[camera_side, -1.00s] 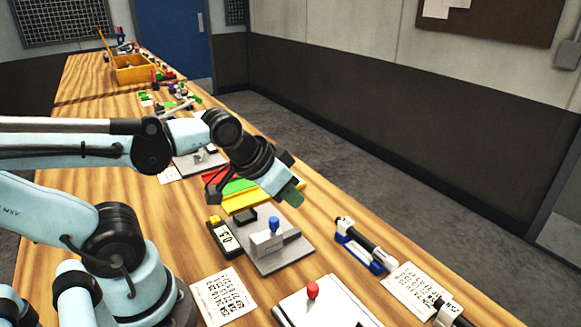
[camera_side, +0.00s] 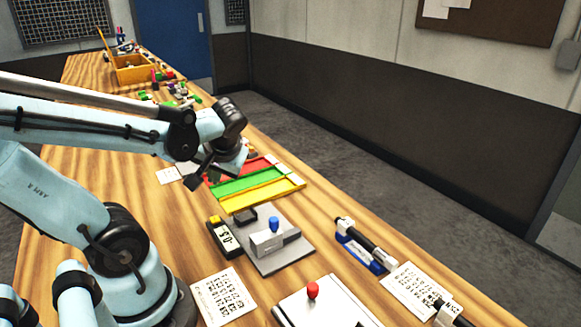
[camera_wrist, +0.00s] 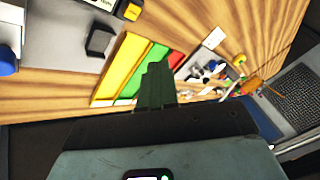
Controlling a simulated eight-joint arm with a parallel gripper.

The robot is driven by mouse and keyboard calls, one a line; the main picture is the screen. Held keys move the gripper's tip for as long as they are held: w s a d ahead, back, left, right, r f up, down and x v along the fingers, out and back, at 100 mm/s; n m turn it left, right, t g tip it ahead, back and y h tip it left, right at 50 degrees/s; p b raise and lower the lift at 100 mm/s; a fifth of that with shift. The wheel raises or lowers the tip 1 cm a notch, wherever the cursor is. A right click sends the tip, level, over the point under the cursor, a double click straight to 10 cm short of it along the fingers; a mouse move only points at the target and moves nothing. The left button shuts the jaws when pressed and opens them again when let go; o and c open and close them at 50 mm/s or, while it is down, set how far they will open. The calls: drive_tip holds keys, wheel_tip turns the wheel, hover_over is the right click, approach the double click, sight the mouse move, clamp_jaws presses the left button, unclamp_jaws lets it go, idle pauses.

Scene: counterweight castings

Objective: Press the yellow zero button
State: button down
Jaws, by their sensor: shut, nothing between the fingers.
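The display unit (camera_side: 223,238) is a small black-and-yellow box with a digital readout, lying on the bench beside a grey fixture plate. A yellow patch (camera_side: 213,219) at its far end looks like the zero button. In the wrist view the unit's end shows at the top edge, with the yellow button (camera_wrist: 132,11) at its corner. My gripper's green fingers (camera_wrist: 155,88) are shut and empty, seen over the coloured trays. In the side view the fingertips are hard to make out, and my wrist is beyond the display unit, apart from it.
The grey fixture plate (camera_side: 286,256) carries a block with a blue knob (camera_side: 274,223). Red, green and yellow trays (camera_side: 262,198) lie behind it. A blue stand with a black pen-like tool (camera_side: 362,245), a red-knobbed plate (camera_side: 330,305) and printed cards (camera_side: 223,297) are nearer.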

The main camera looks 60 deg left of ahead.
sight(217, 219)
drive_tip(key=shift+s+a+r+n+g, duration=0.2)
drive_tip(key=shift+s+a+n+g, duration=0.3)
drive_tip(key=shift+s+a+n, duration=0.15)
drive_tip(key=shift+f, duration=0.15)
drive_tip(key=shift+f, duration=4.25)
drive_tip(key=shift+f, duration=0.15)
drive_tip(key=shift+f, duration=0.3)
drive_tip(key=shift+w+f, duration=0.1)
drive_tip(key=shift+f, duration=0.3)
drive_tip(key=shift+r, duration=0.85)
